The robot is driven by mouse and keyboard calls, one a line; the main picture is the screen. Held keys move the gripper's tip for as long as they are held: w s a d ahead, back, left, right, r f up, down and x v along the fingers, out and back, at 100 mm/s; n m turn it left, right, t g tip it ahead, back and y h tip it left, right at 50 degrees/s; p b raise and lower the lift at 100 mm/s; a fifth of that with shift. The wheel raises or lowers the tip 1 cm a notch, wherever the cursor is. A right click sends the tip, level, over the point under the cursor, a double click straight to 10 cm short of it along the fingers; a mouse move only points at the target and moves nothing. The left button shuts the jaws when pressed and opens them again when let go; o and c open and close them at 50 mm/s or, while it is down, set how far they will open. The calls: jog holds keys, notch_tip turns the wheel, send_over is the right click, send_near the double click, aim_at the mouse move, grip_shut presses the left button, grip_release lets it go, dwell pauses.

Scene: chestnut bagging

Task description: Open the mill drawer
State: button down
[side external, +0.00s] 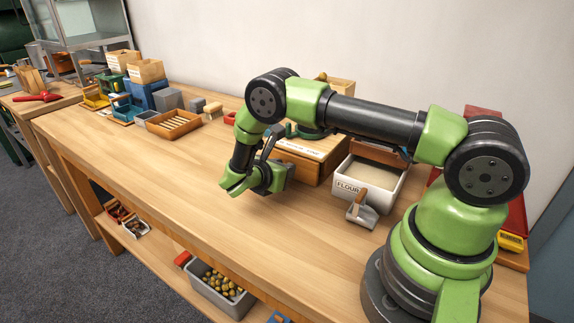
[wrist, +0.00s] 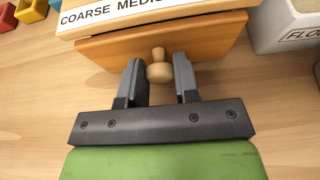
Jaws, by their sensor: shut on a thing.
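The mill (side external: 312,160) is a wooden box behind my gripper in the side view, with a white strip along its top edge. In the wrist view the strip reads "COARSE MEDIUM" (wrist: 118,12). Below it is the orange-brown wooden drawer front (wrist: 100,47) with a round, pale wooden knob (wrist: 158,54). My gripper (wrist: 159,73) has its two dark fingers on either side of the knob, shut on it. In the side view my gripper (side external: 287,174) is at the mill's front, and the arm hides part of it. I cannot tell how far out the drawer stands.
A white flour bin (side external: 370,184) stands right of the mill, with a scoop (side external: 361,212) in front. A wooden tray (side external: 174,125), grey blocks and coloured bins stand at the left. The bench top (side external: 170,190) before the mill is clear. A grey crate (side external: 218,290) is on the shelf below.

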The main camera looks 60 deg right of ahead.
jog(key=a, duration=0.9)
jog(key=c, duration=0.9)
grip_release()
jog(key=shift+d, duration=0.1)
jog(key=shift+o, duration=0.2)
jog(key=v, duration=1)
